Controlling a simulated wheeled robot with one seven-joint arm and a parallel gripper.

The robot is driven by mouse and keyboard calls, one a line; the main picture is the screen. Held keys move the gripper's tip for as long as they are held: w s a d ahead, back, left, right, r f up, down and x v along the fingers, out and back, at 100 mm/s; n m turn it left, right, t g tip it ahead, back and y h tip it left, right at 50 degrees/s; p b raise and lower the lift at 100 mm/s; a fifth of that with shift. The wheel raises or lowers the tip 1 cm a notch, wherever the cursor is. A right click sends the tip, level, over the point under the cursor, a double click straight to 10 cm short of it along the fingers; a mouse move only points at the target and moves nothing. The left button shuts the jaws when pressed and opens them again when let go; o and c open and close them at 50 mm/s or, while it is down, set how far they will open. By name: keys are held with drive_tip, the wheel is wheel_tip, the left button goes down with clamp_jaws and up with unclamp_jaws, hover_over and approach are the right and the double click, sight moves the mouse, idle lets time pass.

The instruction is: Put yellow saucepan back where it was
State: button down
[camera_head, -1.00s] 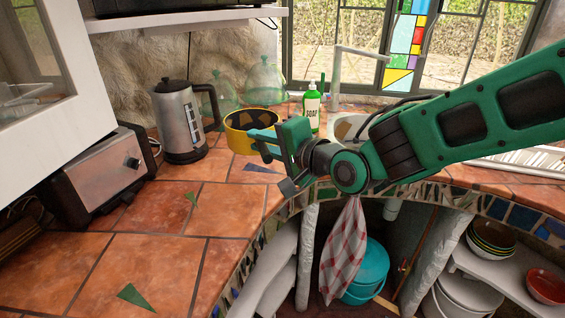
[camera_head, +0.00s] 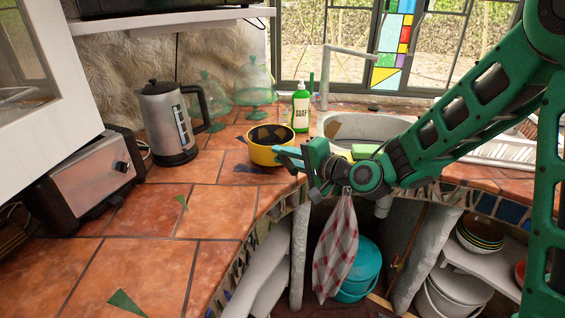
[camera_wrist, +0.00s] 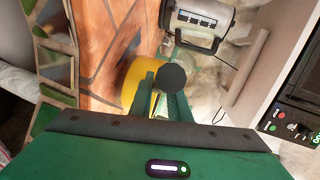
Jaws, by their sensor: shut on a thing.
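The yellow saucepan (camera_head: 262,157) is at the counter's edge side, between the kettle and the sink. Its dark inside faces up and it looks about level. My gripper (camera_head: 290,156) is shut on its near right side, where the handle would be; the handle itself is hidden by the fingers. In the wrist view the yellow pan (camera_wrist: 130,84) shows beyond my fingers (camera_wrist: 158,95), partly covered by them and a dark round knob. The pan appears at or just above the tiled counter (camera_head: 215,208); I cannot tell if it touches.
A steel kettle (camera_head: 166,128) stands left of the pan, a toaster (camera_head: 90,182) farther left. A green soap bottle (camera_head: 301,108) and glass domes (camera_head: 254,88) stand behind. The sink (camera_head: 365,127) is to the right. Front tiles are mostly clear.

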drive_tip(key=shift+f, duration=0.95)
drive_tip(key=c, duration=1.7)
unclamp_jaws()
drive_tip(key=shift+o, duration=0.2)
drive_tip(key=shift+s, duration=0.15)
